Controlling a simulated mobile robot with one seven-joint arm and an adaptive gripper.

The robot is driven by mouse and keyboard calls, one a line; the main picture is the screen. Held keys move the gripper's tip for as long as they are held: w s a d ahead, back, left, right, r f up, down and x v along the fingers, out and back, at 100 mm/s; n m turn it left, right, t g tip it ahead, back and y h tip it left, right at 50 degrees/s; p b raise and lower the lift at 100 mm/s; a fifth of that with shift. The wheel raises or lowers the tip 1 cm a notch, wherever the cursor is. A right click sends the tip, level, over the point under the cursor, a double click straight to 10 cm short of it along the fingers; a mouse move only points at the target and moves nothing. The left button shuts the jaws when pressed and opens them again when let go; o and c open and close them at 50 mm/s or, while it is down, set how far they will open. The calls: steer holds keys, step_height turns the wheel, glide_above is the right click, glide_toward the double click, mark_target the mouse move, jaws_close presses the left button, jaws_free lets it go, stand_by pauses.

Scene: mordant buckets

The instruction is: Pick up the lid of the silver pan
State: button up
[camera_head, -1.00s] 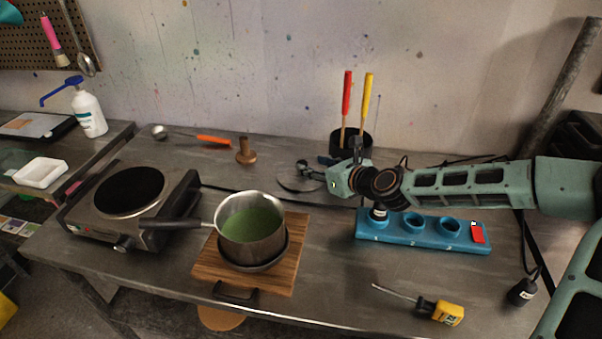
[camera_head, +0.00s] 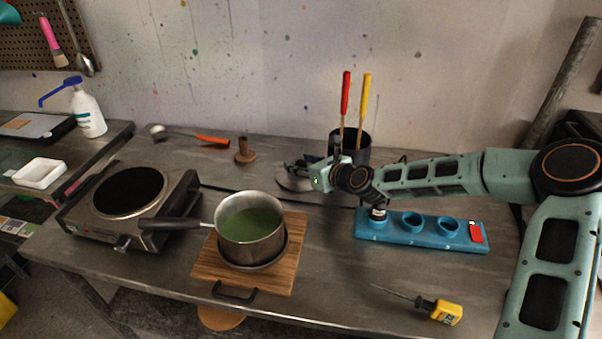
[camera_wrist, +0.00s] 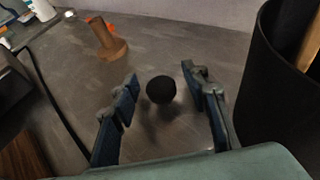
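The silver pan (camera_head: 250,235) holds green liquid and stands uncovered on a wooden board, its dark handle pointing left. The lid (camera_head: 292,184) lies on the table behind and right of the pan, partly hidden by my gripper (camera_head: 302,167). In the wrist view, the lid's round black knob (camera_wrist: 160,91) sits between the two fingers of my gripper (camera_wrist: 159,78). The fingers are apart, with a gap on each side of the knob. The lid's see-through disc is hard to make out there.
A black pot (camera_head: 364,150) with red and yellow-handled tools stands close behind my gripper; its wall (camera_wrist: 275,90) fills the wrist view's right side. A brown wooden piece (camera_head: 245,152) stands left. A blue holder (camera_head: 420,230), hot plate (camera_head: 130,205) and yellow-handled screwdriver (camera_head: 440,309) lie around.

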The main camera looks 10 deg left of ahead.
steer(key=c, duration=1)
jaws_close()
